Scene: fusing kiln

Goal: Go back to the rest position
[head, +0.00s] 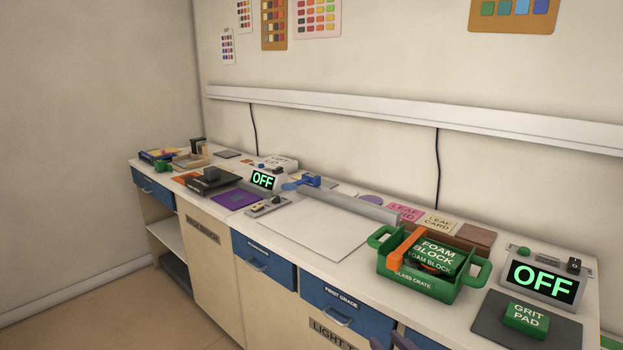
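My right gripper (391,343) only just shows at the bottom edge, in front of the blue drawers. Its two grey-purple fingertips stand apart with nothing visible between them. The rest of it is cut off by the frame. My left gripper is not in view. No object is seen in contact with the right gripper.
A long white counter (318,232) runs along the wall. On it stand a green glass crate (418,281) holding a foam block, a grit pad (526,318) on a dark mat, and an OFF display (541,282). Blue drawers (264,262) form the front. Floor (150,312) is clear at left.

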